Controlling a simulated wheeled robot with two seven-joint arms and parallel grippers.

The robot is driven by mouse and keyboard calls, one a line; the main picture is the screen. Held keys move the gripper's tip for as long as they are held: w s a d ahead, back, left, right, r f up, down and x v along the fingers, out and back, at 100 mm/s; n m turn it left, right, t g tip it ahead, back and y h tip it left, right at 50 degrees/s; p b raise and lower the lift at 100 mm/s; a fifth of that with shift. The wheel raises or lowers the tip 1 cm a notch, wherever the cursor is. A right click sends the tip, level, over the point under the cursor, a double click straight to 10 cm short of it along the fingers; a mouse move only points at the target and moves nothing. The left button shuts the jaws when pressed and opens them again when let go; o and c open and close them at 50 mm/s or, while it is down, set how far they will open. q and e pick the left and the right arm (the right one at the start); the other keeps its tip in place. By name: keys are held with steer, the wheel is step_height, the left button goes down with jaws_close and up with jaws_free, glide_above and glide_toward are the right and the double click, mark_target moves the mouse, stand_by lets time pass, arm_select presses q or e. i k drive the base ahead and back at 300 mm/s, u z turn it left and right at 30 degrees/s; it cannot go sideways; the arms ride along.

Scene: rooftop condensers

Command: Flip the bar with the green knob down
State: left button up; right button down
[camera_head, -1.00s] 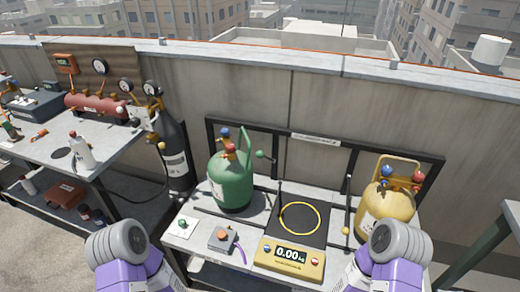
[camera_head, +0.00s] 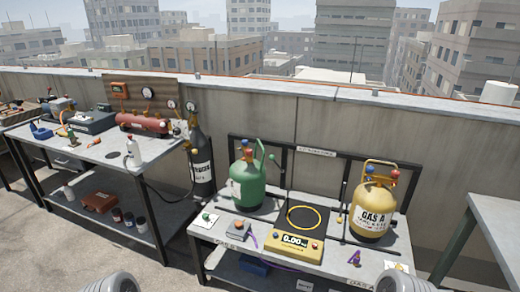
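A small green knob (camera_head: 272,157) shows beside the upper right of the green gas cylinder (camera_head: 248,188), near the dark frame behind it. A thin dark upright bar (camera_head: 285,190) stands just right of it; I cannot tell exactly how the knob joins the bar. The green cylinder stands on the bench's left part and hides some of the frame. Only grey rounded parts of my arms show at the bottom edge. Neither of my grippers is in view, and both are away from the knob as far as I can see.
A yellow cylinder (camera_head: 373,212) stands on the right of the bench, and a yellow scale (camera_head: 294,247) sits at the front middle. A black cylinder (camera_head: 201,165) and a long work table (camera_head: 98,150) stand left. Another table (camera_head: 500,222) is at right. A concrete wall runs behind.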

mark_target(271, 158)
steer(key=u, duration=0.6)
steer(key=i, duration=1.5)
steer(key=z, duration=0.6)
